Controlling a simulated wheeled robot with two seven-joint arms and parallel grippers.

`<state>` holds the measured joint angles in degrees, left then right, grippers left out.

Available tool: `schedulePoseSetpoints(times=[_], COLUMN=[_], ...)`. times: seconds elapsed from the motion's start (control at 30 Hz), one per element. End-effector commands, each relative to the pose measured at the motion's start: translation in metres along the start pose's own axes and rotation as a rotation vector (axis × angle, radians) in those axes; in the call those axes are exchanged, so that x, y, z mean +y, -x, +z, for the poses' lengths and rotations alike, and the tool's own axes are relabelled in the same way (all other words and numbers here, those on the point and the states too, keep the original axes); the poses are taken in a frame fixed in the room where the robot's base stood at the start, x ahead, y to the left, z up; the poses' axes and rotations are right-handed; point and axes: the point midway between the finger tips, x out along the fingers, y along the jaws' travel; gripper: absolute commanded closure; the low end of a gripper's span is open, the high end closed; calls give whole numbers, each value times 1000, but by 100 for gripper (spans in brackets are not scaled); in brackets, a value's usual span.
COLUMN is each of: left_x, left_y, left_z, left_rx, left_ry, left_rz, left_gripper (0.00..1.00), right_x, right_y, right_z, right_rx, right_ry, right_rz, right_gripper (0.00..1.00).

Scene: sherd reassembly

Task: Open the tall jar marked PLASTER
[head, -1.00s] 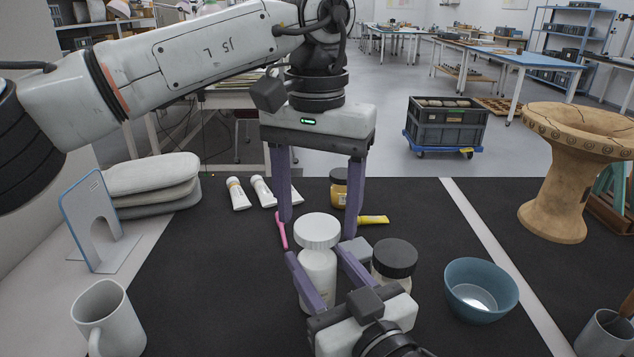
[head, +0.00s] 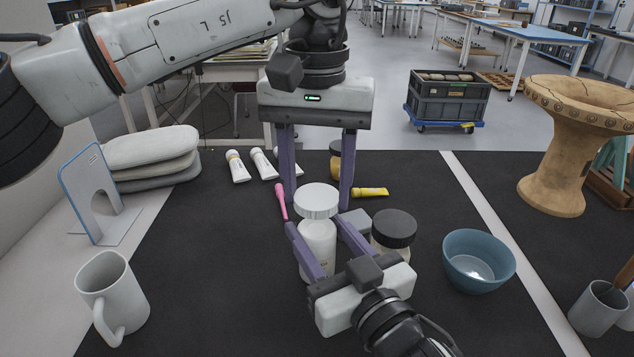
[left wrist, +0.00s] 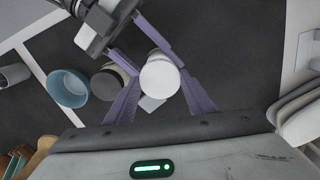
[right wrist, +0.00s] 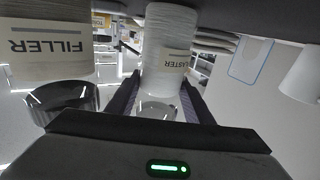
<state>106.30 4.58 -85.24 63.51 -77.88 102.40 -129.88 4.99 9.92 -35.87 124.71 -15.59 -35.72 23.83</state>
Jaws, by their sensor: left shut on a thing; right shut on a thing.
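The tall white PLASTER jar (head: 317,245) stands upright on the black mat, its ribbed white lid (head: 317,201) on top. Its label, partly hidden, shows upside down in the right wrist view (right wrist: 174,58). My left gripper (head: 318,203) reaches down from above and is shut on the lid, one finger on each side; the lid also shows between its fingertips in the left wrist view (left wrist: 160,78). My right gripper (head: 316,226) comes from the front and is shut on the jar's body below the lid. I cannot tell whether the lid is loose.
The dark-lidded FILLER jar (head: 393,231) stands close on the right, with a blue bowl (head: 479,260) beyond it. A pink tool (head: 281,202), a yellow tube (head: 370,192) and an amber jar (head: 335,163) lie or stand nearby. A mug (head: 113,295) is front left.

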Motion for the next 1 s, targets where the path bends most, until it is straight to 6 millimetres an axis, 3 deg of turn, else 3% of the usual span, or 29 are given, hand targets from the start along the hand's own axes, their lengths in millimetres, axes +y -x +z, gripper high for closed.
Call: schedulePoseSetpoints(times=[1.0], left_x=[0], left_y=[2], left_z=[1], left_rx=[3], left_ry=[2264], left_rz=[-2], left_gripper=[78], right_x=[0], right_y=[0], right_z=[1], right_rx=[-3], right_ry=[-2], right_rz=[1], right_gripper=[100])
